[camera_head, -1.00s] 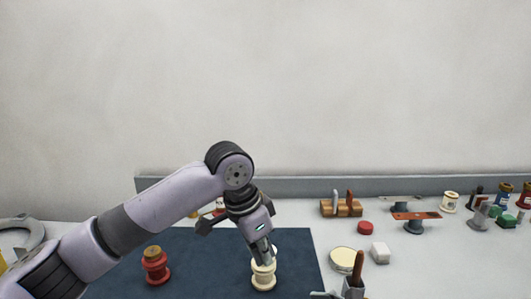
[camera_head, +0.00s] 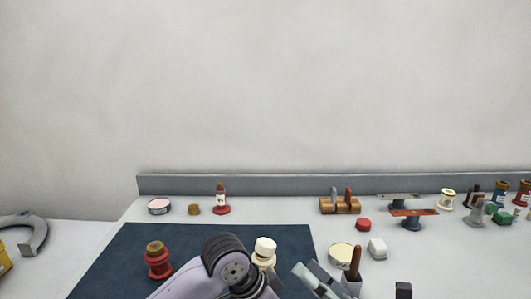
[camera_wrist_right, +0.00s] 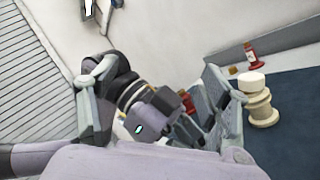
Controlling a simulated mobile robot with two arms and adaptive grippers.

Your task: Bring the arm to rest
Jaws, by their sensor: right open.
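My left arm (camera_head: 226,262) comes in low at the centre of the head view, bent over the front of the dark blue mat (camera_head: 125,245). Its gripper is below the picture edge there; its wrist (camera_wrist_right: 138,128) shows in the right wrist view, the jaws too unclear to judge. A cream spool-shaped piece (camera_head: 264,246) stands upright on the mat behind the arm, its lower part hidden; it also shows in the right wrist view (camera_wrist_right: 262,100). My right gripper (camera_head: 353,280) is at the bottom edge, open and empty, its fingers apart in the right wrist view (camera_wrist_right: 158,75).
A red spool (camera_head: 158,262) stands on the mat's left. Several small parts line the back right. A grey ledge (camera_head: 300,184) bounds the bench.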

